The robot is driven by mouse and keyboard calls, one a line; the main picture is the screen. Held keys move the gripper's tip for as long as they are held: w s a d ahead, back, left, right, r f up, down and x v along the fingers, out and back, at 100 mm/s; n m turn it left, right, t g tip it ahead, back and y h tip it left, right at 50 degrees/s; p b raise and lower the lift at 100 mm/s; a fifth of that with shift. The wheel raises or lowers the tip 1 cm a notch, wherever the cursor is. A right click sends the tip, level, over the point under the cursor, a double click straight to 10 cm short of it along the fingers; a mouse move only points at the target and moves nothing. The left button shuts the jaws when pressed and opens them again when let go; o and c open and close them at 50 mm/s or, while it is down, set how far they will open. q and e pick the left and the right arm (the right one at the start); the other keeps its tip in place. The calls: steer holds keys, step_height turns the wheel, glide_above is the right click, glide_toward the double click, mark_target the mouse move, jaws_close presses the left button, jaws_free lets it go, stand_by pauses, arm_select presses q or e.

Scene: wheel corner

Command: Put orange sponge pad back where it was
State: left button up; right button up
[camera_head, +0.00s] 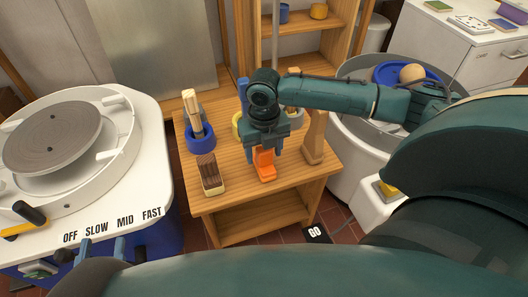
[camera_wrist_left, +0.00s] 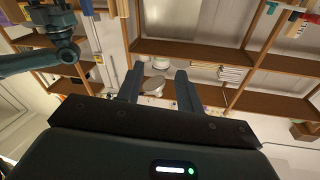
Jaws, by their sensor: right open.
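The orange sponge pad (camera_head: 265,172) is at the front of the small wooden table, directly under my right gripper. Its upper part stands between the fingers and its lower part shows in front. My right gripper (camera_head: 265,152) points down and is open around the top of the pad. Whether the fingers touch it cannot be made out. My left gripper (camera_head: 102,249) is low at the left, by the wheel's front edge. In the left wrist view it (camera_wrist_left: 160,88) is open and empty, facing shelves.
On the wooden table (camera_head: 232,203) are a brush (camera_head: 211,174) left of the pad, a blue pot of tools (camera_head: 200,140) behind it and a wooden tool (camera_head: 314,140) to the right. The white potter's wheel (camera_head: 140,120) stands left, a grey basin (camera_head: 350,72) right.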

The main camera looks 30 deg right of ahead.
step_height(320, 180, up, 10)
steer(key=p, duration=0.3)
steer(key=shift+r+p, duration=0.1)
steer(key=shift+p, duration=0.25)
arm_select(q)
steer(key=shift+s+a+f+n+g+y, duration=0.1)
steer(key=shift+a+n+g+y, duration=0.25)
steer(key=shift+n+g+y, duration=0.25)
steer(key=shift+s+a+n+g+y, duration=0.1)
steer(key=shift+a+n+g+y, duration=0.25)
steer(key=shift+g, duration=0.45)
arm_select(e)
steer(key=shift+r, duration=0.45)
